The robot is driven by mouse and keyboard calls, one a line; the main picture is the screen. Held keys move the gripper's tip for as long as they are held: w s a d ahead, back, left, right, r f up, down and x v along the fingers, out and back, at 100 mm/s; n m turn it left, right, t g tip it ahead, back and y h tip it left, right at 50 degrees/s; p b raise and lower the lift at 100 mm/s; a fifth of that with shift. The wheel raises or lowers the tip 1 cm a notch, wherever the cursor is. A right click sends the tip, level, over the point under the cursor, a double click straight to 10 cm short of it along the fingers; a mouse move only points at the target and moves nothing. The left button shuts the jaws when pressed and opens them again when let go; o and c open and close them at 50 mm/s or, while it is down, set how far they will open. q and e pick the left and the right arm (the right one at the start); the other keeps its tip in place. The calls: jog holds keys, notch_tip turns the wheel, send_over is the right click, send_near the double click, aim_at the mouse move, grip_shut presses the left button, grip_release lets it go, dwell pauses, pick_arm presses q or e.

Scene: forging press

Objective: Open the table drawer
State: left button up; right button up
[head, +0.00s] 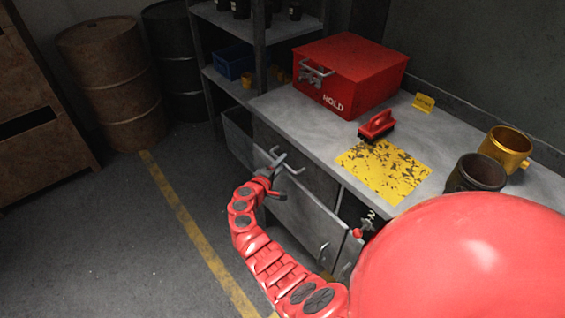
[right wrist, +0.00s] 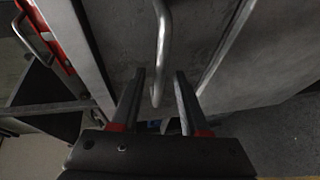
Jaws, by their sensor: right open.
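The grey table (head: 310,132) stands on the right of the head view. The drawer's front (head: 313,178) shows under the tabletop, with a metal bar handle (head: 279,158). My right gripper (head: 278,180) is at this handle. In the right wrist view, my right gripper (right wrist: 160,74) has its fingers apart, and the handle (right wrist: 163,40) reaches down between them with its lower end showing. The fingers do not look closed on it, and contact cannot be told. How far the drawer stands out is unclear. My left gripper is not in view.
On the tabletop are a red box (head: 350,75), a red brush (head: 377,124), a yellow plate (head: 385,170), a dark mug (head: 477,174) and a yellow mug (head: 506,148). Shelving (head: 226,75) and barrels (head: 112,85) stand behind. The floor left of the table is clear.

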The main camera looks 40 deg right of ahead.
jog(key=shift+w+d+f, duration=0.1)
jog(key=shift+w+d, duration=0.2)
jog(key=shift+d, duration=0.35)
jog(key=shift+c, duration=0.3)
grip_shut()
dwell(0.8)
